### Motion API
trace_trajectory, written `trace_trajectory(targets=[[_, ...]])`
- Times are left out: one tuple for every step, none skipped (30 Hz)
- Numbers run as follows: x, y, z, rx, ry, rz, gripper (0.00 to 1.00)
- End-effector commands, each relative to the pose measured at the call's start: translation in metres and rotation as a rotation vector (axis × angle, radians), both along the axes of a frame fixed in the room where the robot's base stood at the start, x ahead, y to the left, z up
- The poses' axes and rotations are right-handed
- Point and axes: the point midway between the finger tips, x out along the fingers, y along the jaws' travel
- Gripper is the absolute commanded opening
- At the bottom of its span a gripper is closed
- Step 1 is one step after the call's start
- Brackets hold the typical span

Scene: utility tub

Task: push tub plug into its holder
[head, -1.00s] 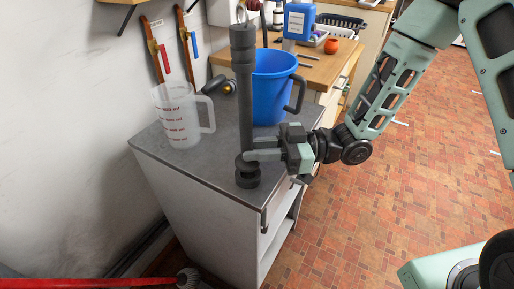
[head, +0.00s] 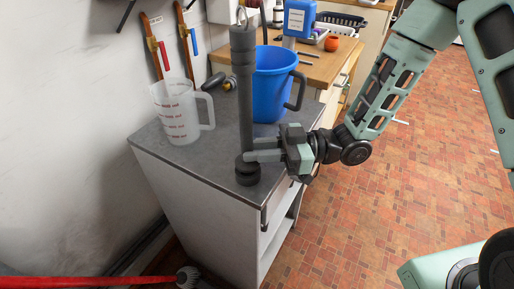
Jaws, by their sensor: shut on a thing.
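The tub plug (head: 245,103) is a tall dark grey pipe with a metal ring at its top. It stands nearly upright at the near end of the grey counter. My gripper (head: 250,156) comes from the right and is shut on the pipe low down, just above its foot. A dark round base (head: 248,176) sits under the pipe on the counter; it looks like the holder. The pipe and base look in line, but I cannot tell how deep the pipe sits, as the fingers partly cover the joint.
A clear measuring jug (head: 180,112) stands left of the pipe. A blue bucket (head: 271,85) stands close behind it, its handle near my arm. A dark and yellow tool (head: 219,82) lies behind the jug. The counter's front edge (head: 200,181) is near the base.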

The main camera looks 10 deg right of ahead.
Motion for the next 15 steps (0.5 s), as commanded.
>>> trace_trajectory(targets=[[0.0,0.0,-0.002,0.001,0.0,0.0,0.0],[0.0,0.0,-0.003,0.001,0.0,0.0,0.0],[0.0,0.0,-0.004,0.001,0.0,0.0,0.0],[0.0,0.0,-0.004,0.001,0.0,0.0,0.0],[0.0,0.0,-0.005,0.001,0.0,0.0,0.0],[0.0,0.0,-0.006,0.001,0.0,0.0,0.0],[0.0,0.0,-0.007,0.001,0.0,0.0,0.0],[0.0,0.0,-0.007,0.001,0.0,0.0,0.0],[0.0,0.0,-0.008,0.001,0.0,0.0,0.0],[0.0,0.0,-0.009,0.001,0.0,0.0,0.0],[0.0,0.0,-0.01,0.001,0.0,0.0,0.0],[0.0,0.0,-0.011,0.001,0.0,0.0,0.0],[0.0,0.0,-0.011,0.001,0.0,0.0,0.0],[0.0,0.0,-0.012,0.001,0.0,0.0,0.0],[0.0,0.0,-0.013,0.001,0.0,0.0,0.0]])
